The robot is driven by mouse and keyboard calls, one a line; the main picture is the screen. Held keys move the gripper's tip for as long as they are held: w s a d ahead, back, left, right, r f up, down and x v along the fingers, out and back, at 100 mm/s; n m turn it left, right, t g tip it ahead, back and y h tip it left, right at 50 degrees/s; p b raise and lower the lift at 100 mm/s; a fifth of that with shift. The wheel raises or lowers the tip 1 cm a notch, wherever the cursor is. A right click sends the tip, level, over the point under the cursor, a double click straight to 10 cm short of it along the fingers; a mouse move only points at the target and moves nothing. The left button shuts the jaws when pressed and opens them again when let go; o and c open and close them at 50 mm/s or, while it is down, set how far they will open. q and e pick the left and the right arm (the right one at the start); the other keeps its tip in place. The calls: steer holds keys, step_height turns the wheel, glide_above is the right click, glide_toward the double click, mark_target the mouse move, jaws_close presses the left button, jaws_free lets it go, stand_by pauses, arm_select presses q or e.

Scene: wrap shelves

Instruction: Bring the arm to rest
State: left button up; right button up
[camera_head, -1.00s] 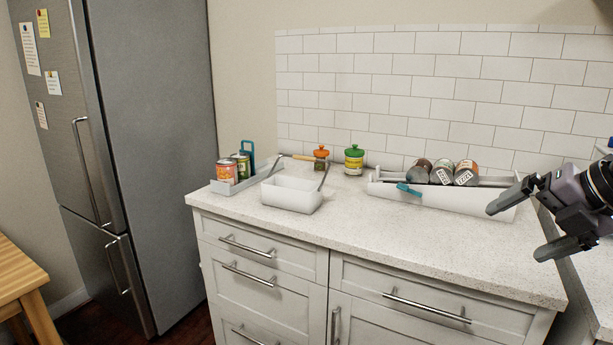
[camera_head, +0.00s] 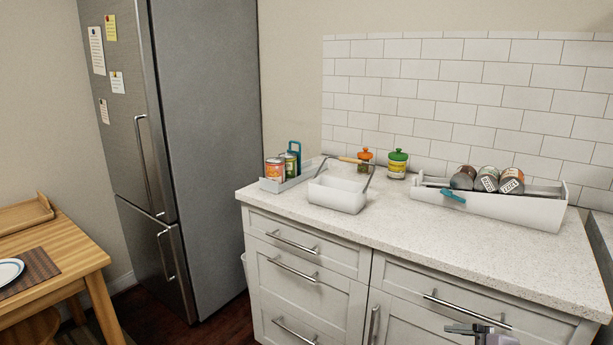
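My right arm shows only as a small dark grey part (camera_head: 480,333) at the bottom edge of the head view, right of the middle, in front of the drawer fronts. It looks like part of the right gripper or wrist. Its fingertips cannot be made out, so I cannot tell whether it is open or shut. Nothing held can be seen there. My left gripper and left arm are not in view.
A counter (camera_head: 480,250) holds a grey tray of cans (camera_head: 268,184), a white divided bin (camera_head: 338,199), two jars and a long white rack (camera_head: 520,209) with cans. A fridge (camera_head: 205,130) stands left; a wooden table (camera_head: 60,260) stands at far left.

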steer(key=s+a+f+m+h+p, duration=0.1)
steer(key=s+a+f+m, duration=0.4)
steer(key=s+f+m, duration=0.2)
steer(key=s+a+f+m+t+h, duration=0.1)
steer(key=s+a+f+m, duration=0.4)
steer(key=s, duration=0.6)
step_height(320, 180, down, 2)
steer(key=shift+f+m+t+p, duration=0.1)
steer(key=shift+m+t+p, duration=0.25)
steer(key=shift+m, duration=0.65)
